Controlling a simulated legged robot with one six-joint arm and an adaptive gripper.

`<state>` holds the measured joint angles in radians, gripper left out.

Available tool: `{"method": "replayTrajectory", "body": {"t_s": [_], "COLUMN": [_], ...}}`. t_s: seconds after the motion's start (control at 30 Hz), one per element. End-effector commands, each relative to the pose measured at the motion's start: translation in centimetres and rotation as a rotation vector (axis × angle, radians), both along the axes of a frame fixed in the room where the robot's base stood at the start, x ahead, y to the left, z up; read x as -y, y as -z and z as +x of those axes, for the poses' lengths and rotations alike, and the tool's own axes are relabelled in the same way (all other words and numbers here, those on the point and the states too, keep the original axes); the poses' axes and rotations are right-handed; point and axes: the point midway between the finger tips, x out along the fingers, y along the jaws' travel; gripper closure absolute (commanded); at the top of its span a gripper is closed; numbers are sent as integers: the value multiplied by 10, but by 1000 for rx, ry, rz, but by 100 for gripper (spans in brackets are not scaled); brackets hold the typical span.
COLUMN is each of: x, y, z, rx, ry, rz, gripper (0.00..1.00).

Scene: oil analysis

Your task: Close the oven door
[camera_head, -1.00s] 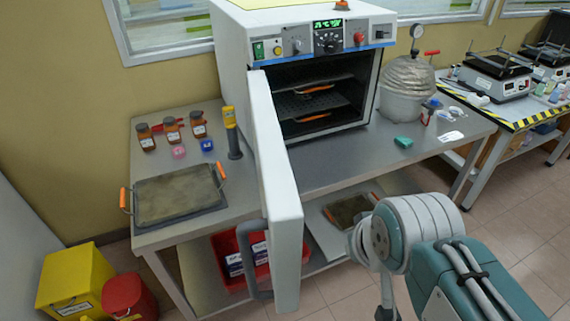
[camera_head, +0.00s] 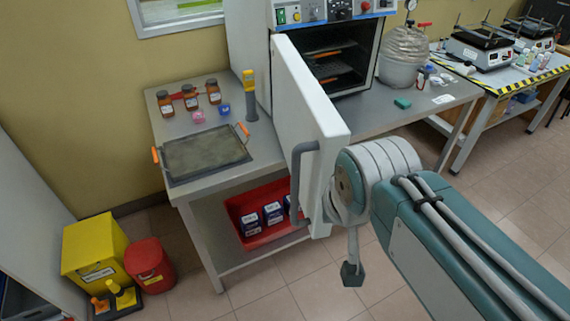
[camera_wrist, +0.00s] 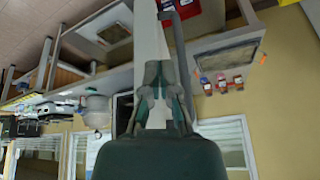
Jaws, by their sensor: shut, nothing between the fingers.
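The oven (camera_head: 262,62) stands on the grey bench with its white door (camera_head: 305,105) swung wide open toward me. Its dark chamber (camera_head: 350,68) and racks are visible. The grey door handle (camera_head: 297,185) is on the door's left face. My arm overlaps the door's lower right edge in the head view; contact cannot be told. In the wrist view, which is upside down, my gripper (camera_wrist: 162,72) is shut and empty. The door (camera_wrist: 149,35) and its handle (camera_wrist: 179,42) lie beyond the fingers.
A tray with orange handles (camera_head: 206,157), brown bottles (camera_head: 190,98) and a yellow-topped tool (camera_head: 249,90) are on the bench left of the door. A red bin (camera_head: 245,218) sits below. Yellow (camera_head: 92,250) and red (camera_head: 150,262) containers stand on the floor at left. Floor at right is clear.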

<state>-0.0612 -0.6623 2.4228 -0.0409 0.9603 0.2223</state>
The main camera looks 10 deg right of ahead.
Motion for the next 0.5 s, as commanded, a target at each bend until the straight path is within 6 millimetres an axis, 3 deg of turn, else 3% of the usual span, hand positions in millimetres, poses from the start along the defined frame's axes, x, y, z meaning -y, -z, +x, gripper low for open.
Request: {"method": "replayTrajectory", "body": {"t_s": [0.5], "x": [-69], "y": [-20], "z": [78], "rx": [-187], "ry": [729], "rz": [38], "gripper": [100]}}
